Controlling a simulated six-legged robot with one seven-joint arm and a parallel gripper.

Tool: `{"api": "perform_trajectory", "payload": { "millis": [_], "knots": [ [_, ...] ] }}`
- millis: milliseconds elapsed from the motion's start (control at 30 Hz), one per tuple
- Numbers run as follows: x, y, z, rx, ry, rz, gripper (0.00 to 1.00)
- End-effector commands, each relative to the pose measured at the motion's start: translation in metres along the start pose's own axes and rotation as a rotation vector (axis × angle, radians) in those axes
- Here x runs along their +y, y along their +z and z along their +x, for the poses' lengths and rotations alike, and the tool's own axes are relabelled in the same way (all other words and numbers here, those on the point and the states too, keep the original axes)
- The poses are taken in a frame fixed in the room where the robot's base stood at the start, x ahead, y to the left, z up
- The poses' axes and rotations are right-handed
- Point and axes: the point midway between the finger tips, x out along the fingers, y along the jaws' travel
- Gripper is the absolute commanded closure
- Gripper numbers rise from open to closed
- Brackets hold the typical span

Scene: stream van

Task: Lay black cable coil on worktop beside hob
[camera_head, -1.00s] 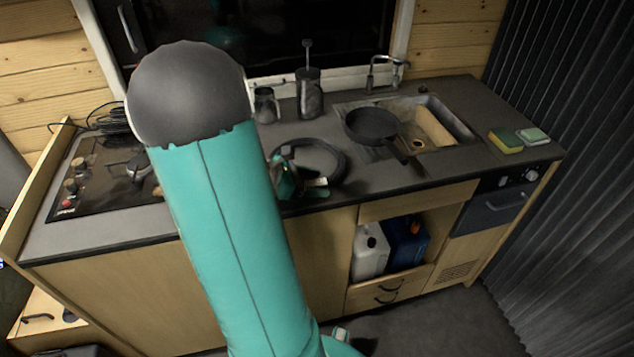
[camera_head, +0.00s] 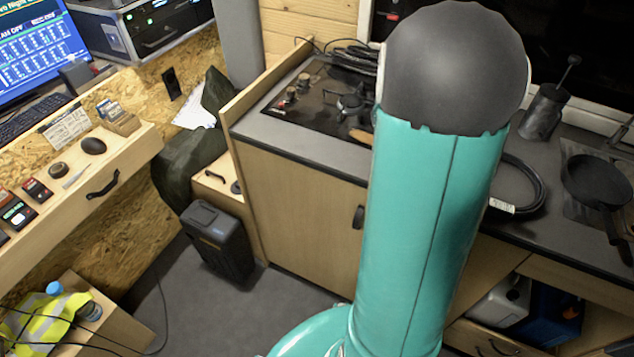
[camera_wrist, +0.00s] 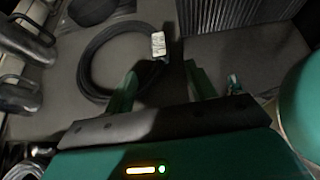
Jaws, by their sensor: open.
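The black cable coil (camera_head: 541,188) lies flat on the dark worktop (camera_head: 290,138), between the hob (camera_head: 315,112) and the sink side. It has a white label, and my arm hides its left part. In the wrist view the coil (camera_wrist: 84,68) shows as a ring, its label near the top right. My gripper (camera_wrist: 160,90) is open, with nothing visible between its fingers. The left finger overlaps the ring's lower right side in the picture; I cannot tell whether they touch. In the head view my gripper is hidden behind my arm.
More black cable (camera_head: 355,60) is bundled behind the hob. A wooden utensil (camera_head: 362,136) lies near the hob's right side. A black frying pan (camera_head: 597,180) and a dark press pot (camera_head: 543,112) stand to the right. A wooden side panel (camera_head: 250,85) bounds the hob's left.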

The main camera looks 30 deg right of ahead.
Motion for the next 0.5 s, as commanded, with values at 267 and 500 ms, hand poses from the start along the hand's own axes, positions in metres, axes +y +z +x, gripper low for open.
{"api": "perform_trajectory", "payload": {
  "millis": [267,500],
  "knots": [
    [-0.049,-0.026,-0.096,0.374,0.091,0.263,0.44],
    [-0.121,-0.049,-0.189,0.812,0.078,0.477,0.44]
  ]
}}
